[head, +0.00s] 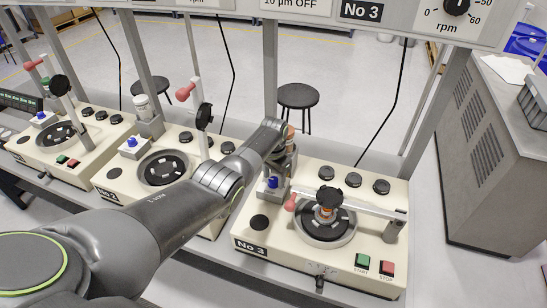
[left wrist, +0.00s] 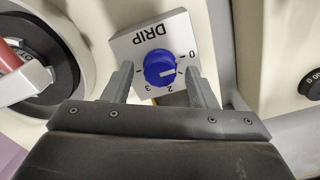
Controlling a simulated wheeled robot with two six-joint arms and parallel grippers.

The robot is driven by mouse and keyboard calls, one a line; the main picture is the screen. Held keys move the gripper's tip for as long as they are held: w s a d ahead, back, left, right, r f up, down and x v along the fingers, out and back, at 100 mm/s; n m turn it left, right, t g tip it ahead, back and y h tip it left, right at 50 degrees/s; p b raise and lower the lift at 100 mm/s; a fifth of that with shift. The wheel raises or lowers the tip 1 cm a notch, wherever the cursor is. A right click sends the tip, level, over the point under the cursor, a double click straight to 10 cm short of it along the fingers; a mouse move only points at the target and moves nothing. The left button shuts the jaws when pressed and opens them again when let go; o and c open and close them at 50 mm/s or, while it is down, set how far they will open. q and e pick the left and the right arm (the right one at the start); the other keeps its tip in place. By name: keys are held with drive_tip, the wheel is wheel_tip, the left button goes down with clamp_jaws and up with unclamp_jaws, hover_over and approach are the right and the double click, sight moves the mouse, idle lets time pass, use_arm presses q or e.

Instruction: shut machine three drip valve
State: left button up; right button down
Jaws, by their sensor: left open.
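Machine No 3 (head: 250,247) stands at the right of the bench. Its blue drip valve knob (head: 271,182) sits on a grey block at the machine's back left corner. In the left wrist view the knob (left wrist: 160,68) is on a plate (left wrist: 125,42) marked DRIP, seen upside down, with 0, 2 and 3 readable. The knob's white line points right, between the 0 and the 2. My left gripper (left wrist: 157,70) is open, one finger on each side of the knob with gaps showing. In the head view its fingers are hard to make out. My right gripper is out of view.
Machine No 3 has a round plate (head: 325,228) with a lever arm (head: 367,208) over it, and START (head: 362,261) and STOP (head: 387,267) buttons. Machine No 2 (head: 125,189) stands to its left, under my arm. Upright posts rise behind the machines.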

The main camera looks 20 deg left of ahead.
sight(274, 179)
use_arm(q)
wheel_tip(274, 179, up, 5)
drive_tip(key=shift+p, duration=0.3)
wheel_tip(274, 179, up, 12)
drive_tip(key=b, duration=0.2)
drive_tip(key=shift+b, duration=0.4)
